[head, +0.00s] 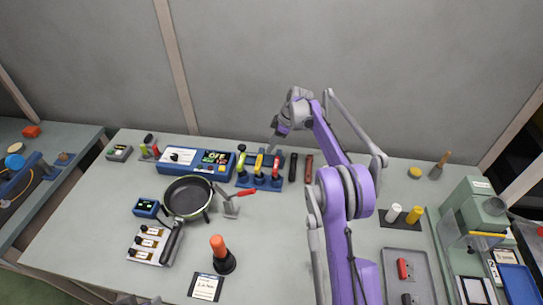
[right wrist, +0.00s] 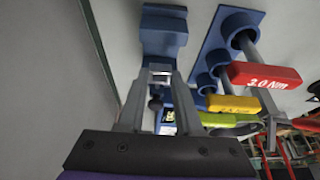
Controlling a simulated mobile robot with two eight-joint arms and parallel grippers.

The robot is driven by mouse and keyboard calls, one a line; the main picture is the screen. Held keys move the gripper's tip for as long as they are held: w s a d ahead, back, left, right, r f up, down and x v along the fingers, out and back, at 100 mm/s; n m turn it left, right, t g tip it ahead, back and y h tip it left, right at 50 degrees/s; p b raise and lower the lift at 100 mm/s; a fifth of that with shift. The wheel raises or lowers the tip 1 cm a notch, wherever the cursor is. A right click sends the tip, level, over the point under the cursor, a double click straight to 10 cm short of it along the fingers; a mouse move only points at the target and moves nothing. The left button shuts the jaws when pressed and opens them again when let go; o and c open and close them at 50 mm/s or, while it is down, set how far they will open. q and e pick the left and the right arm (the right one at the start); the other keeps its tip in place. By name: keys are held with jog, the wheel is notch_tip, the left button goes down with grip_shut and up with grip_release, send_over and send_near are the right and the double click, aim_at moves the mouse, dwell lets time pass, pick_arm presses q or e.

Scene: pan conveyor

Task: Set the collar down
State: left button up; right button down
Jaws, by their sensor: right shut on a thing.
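My right gripper (head: 277,130) is above the back of the workbench, near the blue stand (head: 270,155) behind the torque drivers. My left gripper is not in view.
Beside the gripper is a blue rack (head: 258,182) of drivers with red (right wrist: 264,75), yellow and green handles. A black pan (head: 188,197) is left of it, and two dark-handled tools (head: 300,168) lie right. The bench's front middle (head: 275,250) is clear.

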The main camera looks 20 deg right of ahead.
aim_at(268, 160)
jog(key=shift+f, duration=2.6)
jog(key=shift+f, duration=0.1)
jog(key=shift+f, duration=0.15)
jog(key=c, duration=0.6)
grip_release()
jog(key=shift+r, duration=0.2)
